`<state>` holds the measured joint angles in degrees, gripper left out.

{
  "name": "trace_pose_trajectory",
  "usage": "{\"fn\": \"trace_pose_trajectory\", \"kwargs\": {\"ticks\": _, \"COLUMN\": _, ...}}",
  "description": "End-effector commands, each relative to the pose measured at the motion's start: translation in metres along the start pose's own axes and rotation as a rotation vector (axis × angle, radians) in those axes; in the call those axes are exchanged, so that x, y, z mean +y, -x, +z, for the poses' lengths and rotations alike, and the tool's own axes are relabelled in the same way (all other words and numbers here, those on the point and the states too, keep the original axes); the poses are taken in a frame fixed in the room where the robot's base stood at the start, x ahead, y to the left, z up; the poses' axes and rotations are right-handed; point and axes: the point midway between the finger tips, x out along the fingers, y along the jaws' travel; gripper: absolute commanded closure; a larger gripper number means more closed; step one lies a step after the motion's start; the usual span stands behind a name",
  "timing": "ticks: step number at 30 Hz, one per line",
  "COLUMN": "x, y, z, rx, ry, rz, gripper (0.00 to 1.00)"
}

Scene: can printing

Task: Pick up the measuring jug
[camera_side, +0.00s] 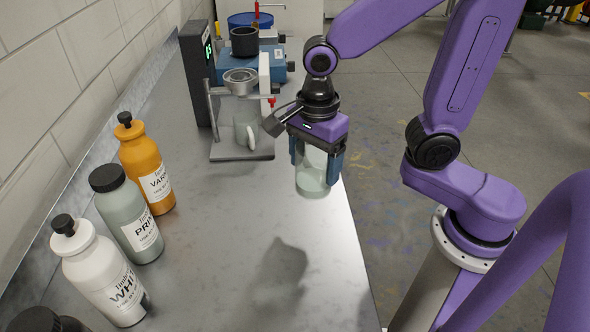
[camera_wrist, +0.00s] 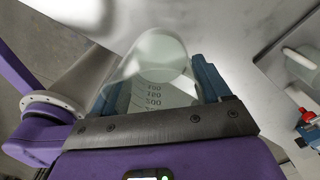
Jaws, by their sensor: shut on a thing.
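The measuring jug (camera_side: 312,179) is a clear vessel with a pale greenish base. My gripper (camera_side: 318,160) is shut on it, with a blue finger on either side. The jug hangs upright or nearly so above the front edge of the bench, apart from the surface, and its shadow falls on the bench below. In the wrist view the jug (camera_wrist: 160,62) sits between the fingers of my gripper (camera_wrist: 160,85), with printed graduation numbers on its wall. I cannot see its handle clearly.
A stand with a metal cup (camera_side: 240,80) holds a second clear vessel with a handle (camera_side: 246,128) on its base plate. Orange (camera_side: 146,165), grey-green (camera_side: 127,215) and white (camera_side: 100,272) bottles line the wall side. A blue device (camera_side: 236,68) stands behind. The bench middle is clear.

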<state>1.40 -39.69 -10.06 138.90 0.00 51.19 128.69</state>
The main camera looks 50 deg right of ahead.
Motion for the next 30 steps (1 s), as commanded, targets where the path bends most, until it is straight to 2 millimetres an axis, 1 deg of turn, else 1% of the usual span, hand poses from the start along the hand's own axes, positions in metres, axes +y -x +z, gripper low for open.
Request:
{"fn": "trace_pose_trajectory", "kwargs": {"ticks": 1, "x": 0.008, "y": 0.004, "z": -0.003, "rx": -0.004, "ry": 0.002, "rz": -0.005, "gripper": 0.57}}
{"fn": "trace_pose_trajectory", "kwargs": {"ticks": 6, "x": 0.031, "y": 0.015, "z": -0.013, "rx": -0.005, "ry": 0.002, "rz": -0.005, "gripper": 0.57}}
{"fn": "trace_pose_trajectory", "kwargs": {"ticks": 12, "x": 0.051, "y": 0.025, "z": -0.021, "rx": -0.004, "ry": 0.001, "rz": -0.004, "gripper": 0.57}}
{"fn": "trace_pose_trajectory", "kwargs": {"ticks": 15, "x": 0.058, "y": 0.028, "z": -0.024, "rx": -0.003, "ry": 0.002, "rz": -0.003, "gripper": 0.57}}
{"fn": "trace_pose_trajectory", "kwargs": {"ticks": 19, "x": 0.064, "y": 0.031, "z": -0.027, "rx": -0.002, "ry": 0.001, "rz": -0.002, "gripper": 0.57}}
{"fn": "trace_pose_trajectory", "kwargs": {"ticks": 24, "x": 0.067, "y": 0.033, "z": -0.028, "rx": -0.001, "ry": 0.002, "rz": -0.001, "gripper": 0.57}}
{"fn": "trace_pose_trajectory", "kwargs": {"ticks": 27, "x": 0.064, "y": 0.036, "z": -0.025, "rx": -0.001, "ry": 0.017, "rz": -0.001, "gripper": 0.57}}
{"fn": "trace_pose_trajectory", "kwargs": {"ticks": 30, "x": 0.055, "y": 0.044, "z": -0.019, "rx": 0.000, "ry": 0.052, "rz": 0.000, "gripper": 0.57}}
